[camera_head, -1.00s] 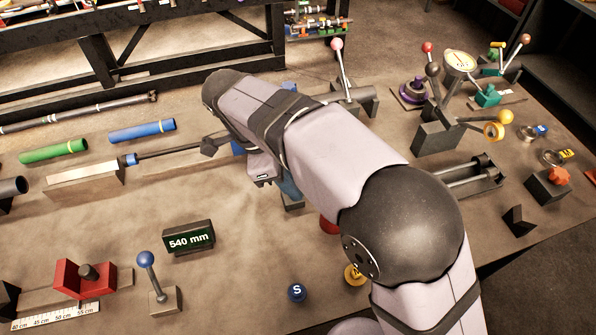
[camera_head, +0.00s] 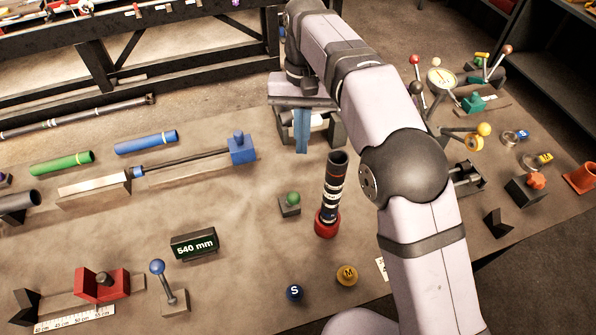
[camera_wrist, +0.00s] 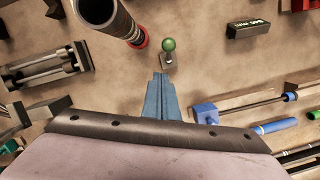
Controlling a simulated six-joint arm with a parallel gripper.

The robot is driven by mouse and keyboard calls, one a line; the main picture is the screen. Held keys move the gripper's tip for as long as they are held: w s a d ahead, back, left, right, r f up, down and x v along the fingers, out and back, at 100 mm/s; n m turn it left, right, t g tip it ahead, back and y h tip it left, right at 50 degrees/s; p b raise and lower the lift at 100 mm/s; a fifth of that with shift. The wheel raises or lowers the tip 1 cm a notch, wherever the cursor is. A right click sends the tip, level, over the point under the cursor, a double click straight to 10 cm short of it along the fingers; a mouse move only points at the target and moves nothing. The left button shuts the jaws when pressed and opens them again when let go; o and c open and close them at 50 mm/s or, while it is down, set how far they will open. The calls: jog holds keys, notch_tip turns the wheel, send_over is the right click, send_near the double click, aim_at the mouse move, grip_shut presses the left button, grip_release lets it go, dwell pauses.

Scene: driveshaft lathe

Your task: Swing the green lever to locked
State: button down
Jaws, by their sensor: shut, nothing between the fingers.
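The green lever is a small green ball knob (camera_head: 292,199) over a small grey block (camera_head: 288,211) on the table, left of a striped upright tube. Its shaft is hardly visible, so I cannot tell its angle well. In the wrist view the green knob (camera_wrist: 168,44) stands beyond my fingertips, with its block below it. My gripper (camera_head: 302,149) has blue fingers that are shut and empty. It is up the picture from the green lever and apart from it. The fingertips also show in the wrist view (camera_wrist: 160,76), pointing toward the lever.
The striped dark tube (camera_head: 333,185) stands upright in a red base (camera_head: 326,223) close to the lever's right. A blue block (camera_head: 240,149) holding a rod lies to the left. A 540 mm display (camera_head: 194,243) stands lower left. Bare table lies between display and lever.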

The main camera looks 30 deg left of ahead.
aim_at(292, 200)
jog(key=w+r+n, duration=0.1)
jog(key=n, duration=0.1)
jog(key=r+n+p, duration=0.1)
jog(key=n, duration=0.1)
jog(key=shift+w+d+r+g+y, duration=0.15)
jog(key=shift+w+g+y, duration=0.25)
jog(key=s+f+p, duration=0.2)
jog(key=s+f, duration=0.3)
jog(key=f, duration=0.6)
jog(key=shift+s+d+f, duration=0.15)
jog(key=shift+s+d, duration=0.25)
jog(key=shift+d, duration=0.05)
